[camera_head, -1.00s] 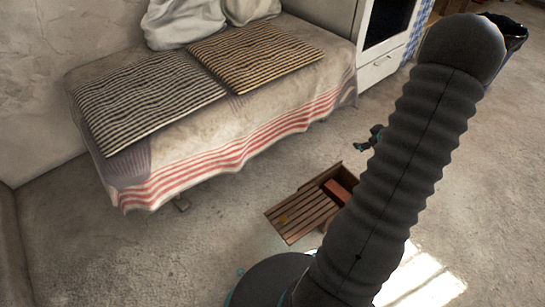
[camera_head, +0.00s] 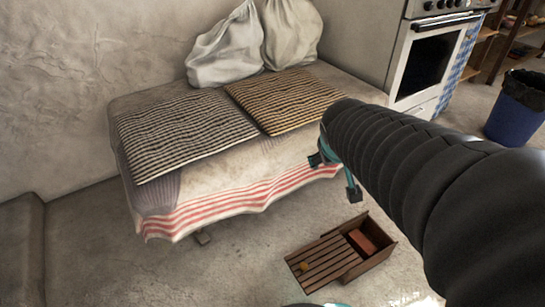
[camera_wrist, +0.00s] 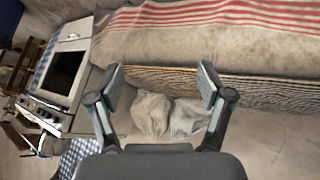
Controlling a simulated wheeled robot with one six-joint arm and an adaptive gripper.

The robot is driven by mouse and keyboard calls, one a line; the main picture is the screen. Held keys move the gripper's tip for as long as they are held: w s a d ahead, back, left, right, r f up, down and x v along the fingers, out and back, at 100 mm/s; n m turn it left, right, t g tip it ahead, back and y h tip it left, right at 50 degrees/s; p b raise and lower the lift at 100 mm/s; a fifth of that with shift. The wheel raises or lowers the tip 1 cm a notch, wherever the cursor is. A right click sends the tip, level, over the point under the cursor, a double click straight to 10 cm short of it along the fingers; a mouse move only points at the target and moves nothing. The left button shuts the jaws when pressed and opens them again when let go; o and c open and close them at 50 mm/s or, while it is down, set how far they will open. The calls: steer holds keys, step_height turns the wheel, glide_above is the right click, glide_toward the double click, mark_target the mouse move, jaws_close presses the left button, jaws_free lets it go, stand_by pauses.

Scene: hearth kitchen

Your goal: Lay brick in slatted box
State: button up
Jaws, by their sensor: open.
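The slatted box (camera_head: 322,271), of brown wood, stands on the floor in front of the bench in the head view. The reddish-brown brick (camera_head: 362,242) lies inside it, toward the right end, against the raised walls. My gripper (camera_head: 335,174) is above and behind the box in that view, in front of the bench's striped cloth edge, apart from the brick. In the wrist view my gripper (camera_wrist: 160,78) shows two spread fingers with nothing between them. Neither the box nor the brick shows in the wrist view.
The bench (camera_head: 255,163) carries two striped cushions and two pale sacks (camera_head: 228,50). A stove (camera_head: 425,60) and a blue bin (camera_head: 515,110) stand at right. The floor left of the box is clear.

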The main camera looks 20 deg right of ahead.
steer(key=s+a+g+y, duration=0.1)
steer(key=s+a+y, duration=0.2)
steer(key=s+a, duration=0.8)
steer(key=shift+a+r+n+y, duration=0.2)
steer(key=shift+a+n+y, duration=0.1)
steer(key=shift+a, duration=0.45)
